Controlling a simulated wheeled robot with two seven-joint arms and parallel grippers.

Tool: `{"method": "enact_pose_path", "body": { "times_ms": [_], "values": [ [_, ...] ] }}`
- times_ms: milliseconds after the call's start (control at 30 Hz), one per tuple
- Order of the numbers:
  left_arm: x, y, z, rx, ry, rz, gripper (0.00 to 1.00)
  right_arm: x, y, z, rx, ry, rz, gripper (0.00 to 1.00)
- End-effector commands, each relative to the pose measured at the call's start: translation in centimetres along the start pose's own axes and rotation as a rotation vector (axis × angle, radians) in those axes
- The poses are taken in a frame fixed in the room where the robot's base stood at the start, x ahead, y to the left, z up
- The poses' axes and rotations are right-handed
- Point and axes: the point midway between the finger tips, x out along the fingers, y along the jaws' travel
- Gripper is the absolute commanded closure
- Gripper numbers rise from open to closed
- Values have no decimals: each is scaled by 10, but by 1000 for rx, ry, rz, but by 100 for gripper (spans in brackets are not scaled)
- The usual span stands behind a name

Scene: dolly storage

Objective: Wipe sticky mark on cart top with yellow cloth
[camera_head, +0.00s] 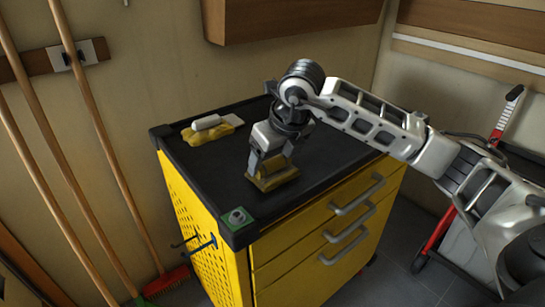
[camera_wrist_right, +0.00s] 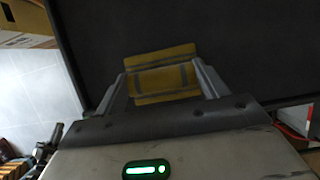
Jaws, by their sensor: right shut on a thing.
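The black-topped yellow cart (camera_head: 325,178) stands against the wall. My right gripper (camera_head: 270,165) points down over the front middle of its top. It is shut on a folded yellow cloth (camera_head: 273,182), which is low at the cart top; I cannot tell how firmly it touches. In the right wrist view the cloth (camera_wrist_right: 160,58) shows grey stripes and sits between the two fingers (camera_wrist_right: 162,82). No sticky mark shows on the visible top; the area under the cloth and gripper is hidden. My left gripper is not in view.
A yellow crumpled item (camera_head: 197,137) with a pale roll-shaped object (camera_head: 206,122) lies at the cart's back left. A metal part on a green pad (camera_head: 238,217) sits at the front left corner. Wooden handles (camera_head: 95,120) lean at left; a red hand truck (camera_head: 440,232) stands at right.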

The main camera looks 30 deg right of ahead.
Motion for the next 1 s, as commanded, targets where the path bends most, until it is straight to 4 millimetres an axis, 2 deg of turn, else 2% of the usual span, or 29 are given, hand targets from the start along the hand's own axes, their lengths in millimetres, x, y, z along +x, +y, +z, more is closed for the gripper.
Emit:
{"method": "enact_pose_path", "body": {
  "times_ms": [100, 600, 1000],
  "values": [
    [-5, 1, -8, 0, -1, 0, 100, -12, 0, 6, 0, -2, 0, 53],
    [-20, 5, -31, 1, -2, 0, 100, -49, 0, 20, 0, -1, 0, 53],
    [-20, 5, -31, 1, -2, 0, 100, -50, 0, 20, -3, -1, 2, 53]
  ]
}}
